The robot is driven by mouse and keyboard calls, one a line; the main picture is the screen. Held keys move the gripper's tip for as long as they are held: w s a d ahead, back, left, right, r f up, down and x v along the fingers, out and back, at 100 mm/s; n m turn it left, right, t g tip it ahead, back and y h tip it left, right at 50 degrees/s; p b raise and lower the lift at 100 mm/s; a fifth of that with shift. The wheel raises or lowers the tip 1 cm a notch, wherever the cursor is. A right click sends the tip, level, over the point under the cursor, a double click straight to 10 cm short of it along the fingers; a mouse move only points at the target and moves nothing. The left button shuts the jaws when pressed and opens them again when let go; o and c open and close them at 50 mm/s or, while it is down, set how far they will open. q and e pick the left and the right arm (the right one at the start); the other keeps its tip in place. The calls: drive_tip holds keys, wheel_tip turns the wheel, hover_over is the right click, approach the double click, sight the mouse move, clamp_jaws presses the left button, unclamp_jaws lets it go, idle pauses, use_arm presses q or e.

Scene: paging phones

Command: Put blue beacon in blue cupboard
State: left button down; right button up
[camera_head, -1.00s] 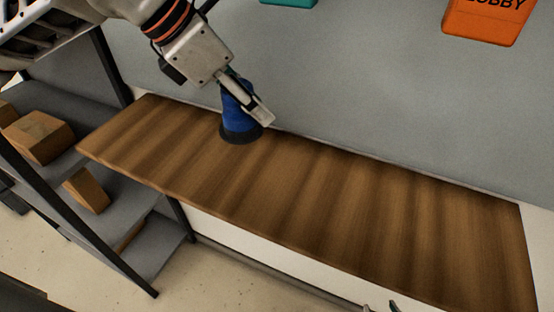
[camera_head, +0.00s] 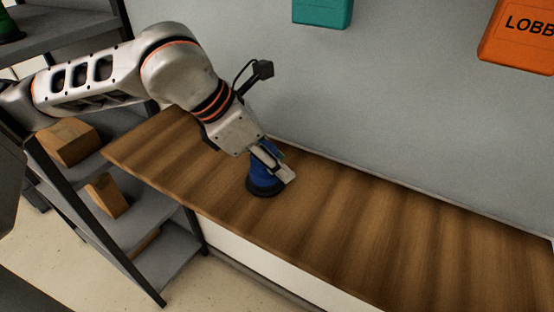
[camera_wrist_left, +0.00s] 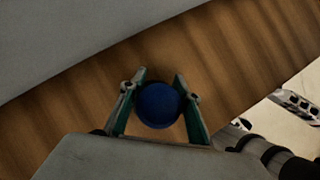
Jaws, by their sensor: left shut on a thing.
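The blue beacon (camera_head: 262,178) is a blue cone-like body on a wide dark base, over the wooden shelf top. My left gripper (camera_head: 277,168) is shut on its upper part. In the left wrist view the beacon (camera_wrist_left: 157,104) shows as a round blue top between the two fingers (camera_wrist_left: 158,98). I cannot tell whether its base touches the wood or is slightly above it. No blue cupboard shows in these frames. My right gripper is not in view.
A teal box (camera_head: 322,12) and an orange box marked LOBB (camera_head: 520,38) are on the grey wall. A grey shelf rack with cardboard boxes (camera_head: 68,142) stands at the left. The wooden top (camera_head: 400,225) is clear right of the beacon.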

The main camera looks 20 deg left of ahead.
use_arm(q)
drive_tip(key=shift+f, duration=0.15)
drive_tip(key=c, duration=1.5)
unclamp_jaws()
drive_tip(key=shift+o, duration=0.2)
